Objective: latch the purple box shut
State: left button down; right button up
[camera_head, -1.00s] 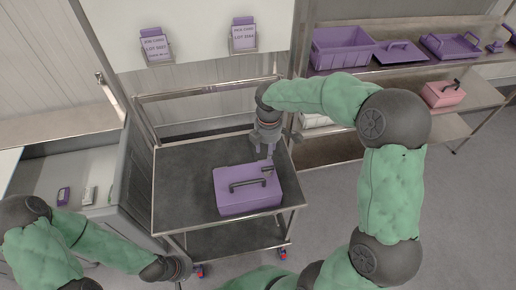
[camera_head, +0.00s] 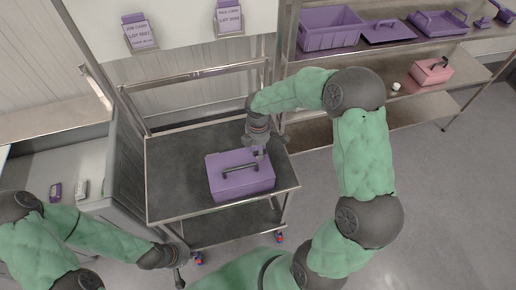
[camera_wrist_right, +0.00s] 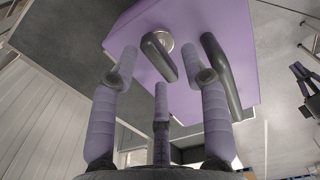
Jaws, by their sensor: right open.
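The purple box (camera_head: 238,184) sits closed-looking on the cart top, with a dark carry handle (camera_head: 240,167) on its lid. In the right wrist view the box (camera_wrist_right: 205,20) shows a dark latch lever (camera_wrist_right: 158,56) on a round metal pivot, beside the handle (camera_wrist_right: 222,75). My right gripper (camera_head: 262,154) is over the box's far right corner. In the wrist view its three fingers (camera_wrist_right: 145,80) are spread open around the lever, with nothing clearly gripped. I cannot tell whether they touch it. My left gripper (camera_head: 180,277) is low, near the cart's front left, its jaws unclear.
The cart top (camera_head: 175,165) is bare left of the box. A drawer (camera_head: 75,165) at left holds small items. Shelves at right hold a purple crate (camera_head: 330,36), purple trays (camera_head: 440,23) and a pink box (camera_head: 432,72). Label holders (camera_head: 139,36) hang behind the cart.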

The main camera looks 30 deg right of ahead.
grip_shut()
jog(key=shift+f+m, duration=0.1)
jog(key=shift+m, duration=0.3)
jog(key=m+b, duration=0.2)
jog(key=m, duration=0.1)
jog(key=shift+w+d+m, duration=0.1)
jog(key=shift+d+m, duration=0.05)
jog(key=shift+m, duration=0.25)
jog(key=m+b, duration=0.1)
jog(key=m, duration=0.3)
jog(key=shift+d+b, duration=0.1)
jog(key=shift+b, duration=0.2)
jog(key=m+b, duration=0.1)
jog(key=m, duration=0.4)
jog(key=shift+d, duration=0.15)
jog(key=shift+d+m+b, duration=0.1)
jog(key=shift+m+b, duration=0.85)
jog(key=shift+m, duration=1.25)
